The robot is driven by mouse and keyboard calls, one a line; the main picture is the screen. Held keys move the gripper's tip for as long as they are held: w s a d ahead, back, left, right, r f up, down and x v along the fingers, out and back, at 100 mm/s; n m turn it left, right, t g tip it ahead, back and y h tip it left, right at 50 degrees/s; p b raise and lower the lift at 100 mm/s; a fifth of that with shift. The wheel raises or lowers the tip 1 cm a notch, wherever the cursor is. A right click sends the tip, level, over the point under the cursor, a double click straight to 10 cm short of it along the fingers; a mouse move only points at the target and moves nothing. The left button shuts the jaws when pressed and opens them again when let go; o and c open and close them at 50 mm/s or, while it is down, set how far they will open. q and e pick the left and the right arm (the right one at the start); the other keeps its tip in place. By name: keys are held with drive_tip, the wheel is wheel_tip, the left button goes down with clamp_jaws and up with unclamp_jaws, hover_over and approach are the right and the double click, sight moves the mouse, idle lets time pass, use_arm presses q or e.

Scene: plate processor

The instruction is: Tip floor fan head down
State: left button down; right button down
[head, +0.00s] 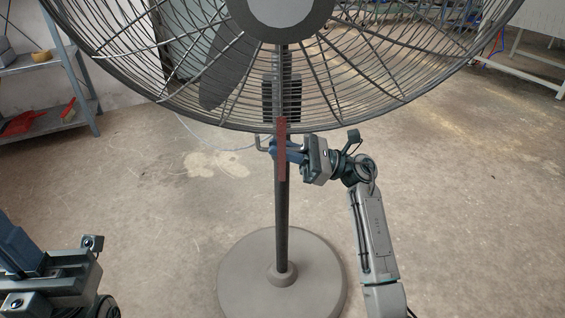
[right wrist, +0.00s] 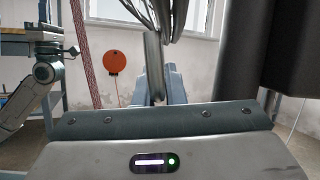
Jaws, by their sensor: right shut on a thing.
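The floor fan has a large round wire cage (head: 340,90) filling the top of the head view, with its grey hub (head: 278,12) near the top edge. Its dark pole (head: 282,230) rises from a round grey base (head: 245,282). My right gripper (head: 280,151) is at the cage's bottom edge, in front of the pole. In the right wrist view its blue fingers (right wrist: 165,88) are shut on the lower rim of the fan cage (right wrist: 154,62). My left gripper (head: 18,250) is at the lower left, away from the fan; its jaw gap is unclear.
A metal shelf (head: 45,62) stands at the left. A table (head: 530,85) stands at the right. The floor around the base is clear.

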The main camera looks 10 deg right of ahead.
drive_tip(key=shift+w+d+f+n+b, duration=0.1)
drive_tip(key=shift+w+n+b, duration=0.25)
drive_tip(key=shift+w, duration=0.15)
drive_tip(key=c, duration=1.5)
unclamp_jaws()
drive_tip(key=p+v, duration=0.1)
drive_tip(key=v, duration=0.9)
drive_tip(key=shift+d+f, duration=0.2)
drive_tip(key=shift+d, duration=0.2)
clamp_jaws()
